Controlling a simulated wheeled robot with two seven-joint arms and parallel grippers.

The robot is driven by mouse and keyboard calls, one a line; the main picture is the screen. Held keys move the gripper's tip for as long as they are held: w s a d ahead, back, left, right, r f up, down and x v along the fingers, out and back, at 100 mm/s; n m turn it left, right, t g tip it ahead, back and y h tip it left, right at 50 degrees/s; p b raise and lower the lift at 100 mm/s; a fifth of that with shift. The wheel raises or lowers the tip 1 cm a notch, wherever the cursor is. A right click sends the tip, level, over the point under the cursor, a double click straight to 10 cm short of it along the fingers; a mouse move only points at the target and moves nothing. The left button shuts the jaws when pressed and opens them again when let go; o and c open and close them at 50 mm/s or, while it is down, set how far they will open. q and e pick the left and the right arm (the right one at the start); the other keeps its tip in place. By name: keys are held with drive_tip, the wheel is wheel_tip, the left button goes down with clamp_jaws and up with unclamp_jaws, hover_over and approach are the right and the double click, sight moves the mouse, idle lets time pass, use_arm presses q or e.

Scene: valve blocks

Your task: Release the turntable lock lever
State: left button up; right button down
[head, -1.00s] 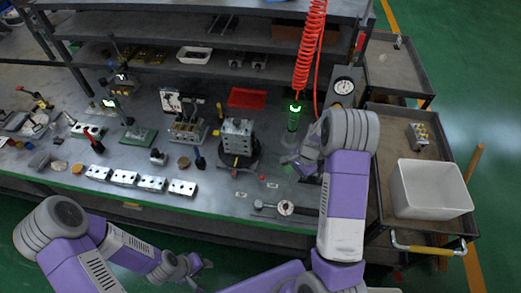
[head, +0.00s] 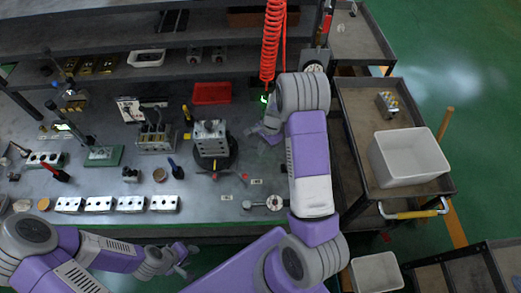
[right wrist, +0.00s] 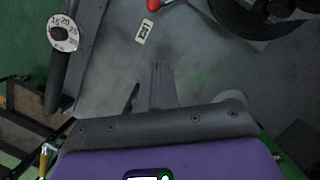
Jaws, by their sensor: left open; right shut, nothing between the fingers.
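The turntable (head: 233,158) is a dark round disc on the bench with a metal valve block (head: 210,138) standing on it. Its dark edge also shows at the top right of the right wrist view (right wrist: 252,30). A lever with a red end (head: 243,177) lies at its front right; a red knob (right wrist: 153,5) shows at the top of the right wrist view. My right gripper (head: 268,130) is shut and empty, above the bench to the right of the turntable, apart from the lever. My left gripper (head: 188,262) is open and empty at the bench's front.
A wrench with a round dial (head: 274,202) lies near the front edge. Several silver blocks (head: 130,203) stand in a row at front left. A red tray (head: 212,93) is behind the turntable, and a red coiled hose (head: 271,45) hangs behind my right arm. A cart holds a white bin (head: 410,157).

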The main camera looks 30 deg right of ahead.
drive_tip(key=x, duration=0.7)
drive_tip(key=shift+a+f, duration=0.2)
drive_tip(key=shift+s+a+p, duration=0.15)
drive_tip(key=shift+a+p, duration=0.2)
drive_tip(key=shift+a, duration=0.85)
drive_tip(key=shift+a+f, duration=0.2)
drive_tip(key=shift+a, duration=0.35)
drive_tip(key=shift+s+a, duration=0.1)
